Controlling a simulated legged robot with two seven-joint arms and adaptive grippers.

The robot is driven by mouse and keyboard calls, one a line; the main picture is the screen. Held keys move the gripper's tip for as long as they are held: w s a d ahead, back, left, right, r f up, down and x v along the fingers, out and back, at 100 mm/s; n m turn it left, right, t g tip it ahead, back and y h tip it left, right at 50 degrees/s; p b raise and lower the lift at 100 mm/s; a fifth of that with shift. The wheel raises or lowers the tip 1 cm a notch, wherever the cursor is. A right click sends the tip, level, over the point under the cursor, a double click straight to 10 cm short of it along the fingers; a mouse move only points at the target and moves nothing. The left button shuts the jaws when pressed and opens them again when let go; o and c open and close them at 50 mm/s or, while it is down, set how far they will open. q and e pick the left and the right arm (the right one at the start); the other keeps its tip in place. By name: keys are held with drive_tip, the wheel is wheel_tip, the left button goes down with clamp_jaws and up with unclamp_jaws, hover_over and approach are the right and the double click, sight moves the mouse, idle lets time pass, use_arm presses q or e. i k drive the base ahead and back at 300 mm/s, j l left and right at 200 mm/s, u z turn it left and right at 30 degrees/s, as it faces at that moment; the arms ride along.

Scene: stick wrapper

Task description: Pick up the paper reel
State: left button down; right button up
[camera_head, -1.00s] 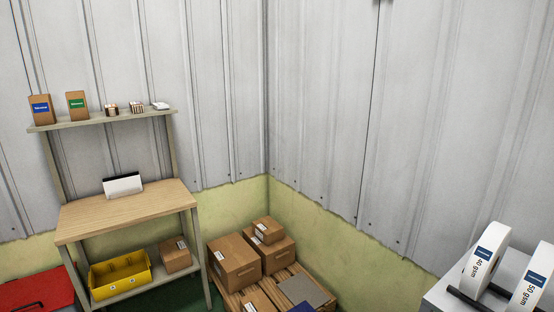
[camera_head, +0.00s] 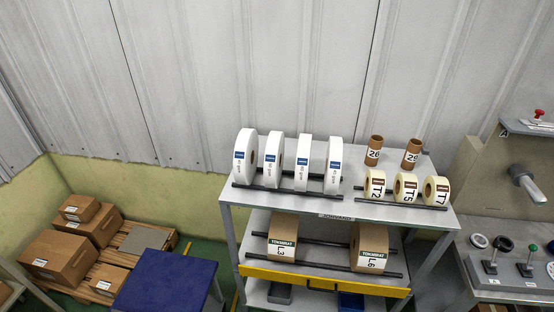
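Several white paper reels stand upright in a row on the top shelf of a grey rack: the leftmost reel (camera_head: 245,157), a second (camera_head: 274,160), a third (camera_head: 303,163) and a fourth (camera_head: 333,165). Each has a blue label; the smaller print is too small to read. They rest against dark rods on the grey rack (camera_head: 300,208). Smaller cream rolls marked T2 (camera_head: 375,186), T5 (camera_head: 405,187) and T7 (camera_head: 436,190) stand to their right. Brown rolls marked L3 (camera_head: 282,238) and L6 (camera_head: 369,247) sit on the shelf below. Neither gripper is in view.
Two brown cardboard tubes (camera_head: 375,150) stand behind the cream rolls. A blue-topped table (camera_head: 165,273) and cardboard boxes (camera_head: 62,257) on a wooden pallet are at the left. A machine with a grey spindle (camera_head: 527,186) and small knobs is at the right. A yellow bar crosses the rack's front.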

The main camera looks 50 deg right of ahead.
sight(302, 162)
drive_tip(key=z, duration=1.7)
